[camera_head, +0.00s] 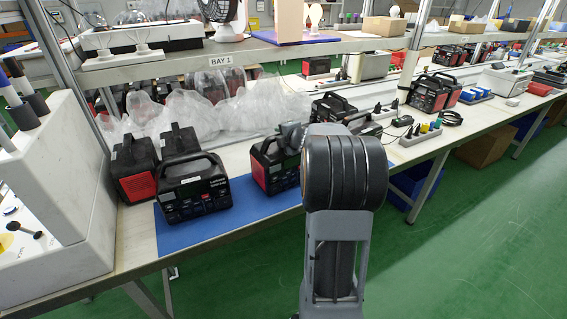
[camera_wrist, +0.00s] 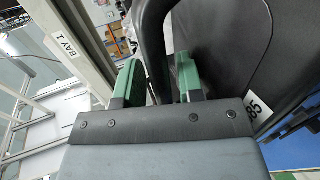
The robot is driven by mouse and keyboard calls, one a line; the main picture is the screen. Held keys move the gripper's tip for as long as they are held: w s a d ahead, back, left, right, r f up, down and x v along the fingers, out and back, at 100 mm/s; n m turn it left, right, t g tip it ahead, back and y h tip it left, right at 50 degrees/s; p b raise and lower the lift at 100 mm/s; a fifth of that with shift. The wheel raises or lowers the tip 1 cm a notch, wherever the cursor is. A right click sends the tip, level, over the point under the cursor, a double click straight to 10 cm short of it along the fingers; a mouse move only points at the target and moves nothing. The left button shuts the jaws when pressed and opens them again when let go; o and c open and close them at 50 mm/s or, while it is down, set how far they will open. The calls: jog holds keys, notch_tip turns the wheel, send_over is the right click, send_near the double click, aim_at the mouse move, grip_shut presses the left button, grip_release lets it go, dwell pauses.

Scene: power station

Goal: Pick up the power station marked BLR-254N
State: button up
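Several black power stations with red sides stand on the bench. My gripper (camera_head: 291,135) is at the top of one power station (camera_head: 275,168) on the blue mat, partly hidden by my arm. In the wrist view, its black handle (camera_wrist: 154,40) passes between the green fingers of my gripper (camera_wrist: 157,82). Whether both fingers press on it cannot be told. A white label (camera_wrist: 258,108) beside the right finger shows "85", the rest cut off. Another power station (camera_head: 193,187) stands left on the mat, its front print too small to read. I cannot make out BLR-254N anywhere.
Two more power stations (camera_head: 134,170) (camera_head: 180,140) stand behind at left, by clear plastic bags (camera_head: 185,112). A grey console (camera_head: 60,190) borders the bench at left. A shelf marked BAY 1 (camera_head: 220,61) overhangs the back. The blue mat (camera_head: 240,212) has bare room between stations.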

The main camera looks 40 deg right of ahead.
grip_shut()
dwell(1.2)
